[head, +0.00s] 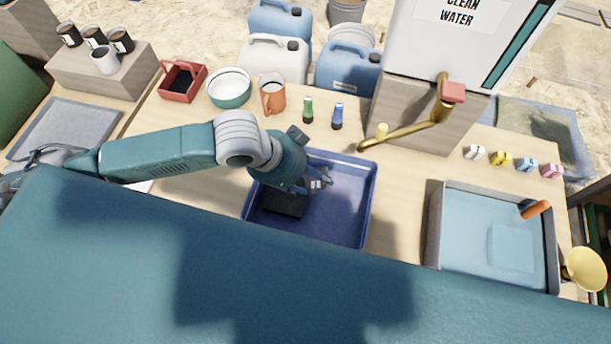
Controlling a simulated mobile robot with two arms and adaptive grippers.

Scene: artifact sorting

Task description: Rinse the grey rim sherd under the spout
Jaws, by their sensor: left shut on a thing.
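My left gripper (318,183) reaches in over the blue basin (345,222) and is shut on a small grey piece, seemingly the grey rim sherd (316,184). The sherd is mostly hidden by the fingers, so its rim cannot be made out. The brass spout (405,131) comes out from the clean water tank (455,45), and its outlet end is behind and to the right of the gripper, near the basin's back right corner. The gripper appears apart from the spout. No water is seen flowing. My right gripper is not in view.
A dark block (285,203) lies in the basin. Behind stand a green bottle (308,110), a blue bottle (337,116), an orange mug (272,95) and a bowl (229,90). The table between basin and tray is clear.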

